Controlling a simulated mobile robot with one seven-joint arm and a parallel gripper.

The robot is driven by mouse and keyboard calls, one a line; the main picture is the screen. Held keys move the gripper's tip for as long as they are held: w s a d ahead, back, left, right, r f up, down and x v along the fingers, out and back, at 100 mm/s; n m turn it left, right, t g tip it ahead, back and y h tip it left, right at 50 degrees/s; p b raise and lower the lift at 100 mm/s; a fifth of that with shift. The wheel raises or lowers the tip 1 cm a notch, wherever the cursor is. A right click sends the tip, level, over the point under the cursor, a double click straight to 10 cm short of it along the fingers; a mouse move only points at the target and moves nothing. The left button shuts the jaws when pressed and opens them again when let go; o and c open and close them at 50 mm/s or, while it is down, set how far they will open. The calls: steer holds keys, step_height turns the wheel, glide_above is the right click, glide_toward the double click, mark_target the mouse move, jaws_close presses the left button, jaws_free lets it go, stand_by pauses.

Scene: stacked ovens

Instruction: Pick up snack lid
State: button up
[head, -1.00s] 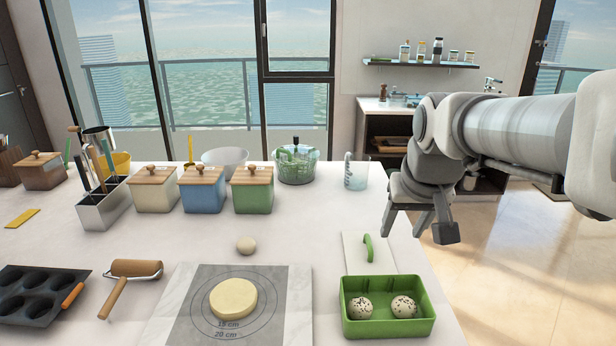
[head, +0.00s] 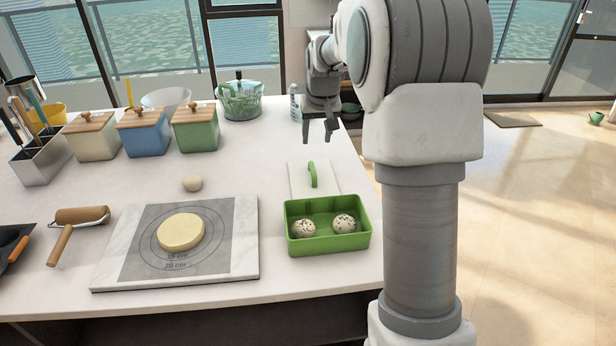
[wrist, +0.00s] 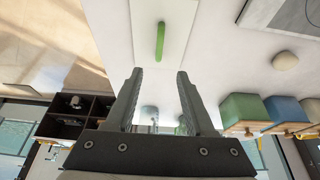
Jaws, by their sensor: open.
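The snack lid (head: 300,178) is a flat white lid with a green arched handle (head: 312,174). It lies on the white counter just behind a green snack box (head: 327,245) that holds two speckled round buns. My gripper (head: 318,140) is open and empty, above the counter and behind the lid in the head view. In the wrist view the lid (wrist: 178,58) lies beyond the fingertips of my gripper (wrist: 160,72), with the green handle lined up roughly between them. The fingers appear apart from the handle.
A marble board (head: 245,265) with a dough disc (head: 181,232) lies left of the box. A dough ball (head: 192,183), a rolling pin (head: 82,215) and wooden-lidded canisters (head: 195,130) stand farther left. A green-rimmed pot (head: 240,102) is at the back. The counter around the lid is clear.

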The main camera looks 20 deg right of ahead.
mark_target(313, 169)
steer(key=x, duration=1.5)
steer(key=shift+w+f, duration=0.3)
jaws_close()
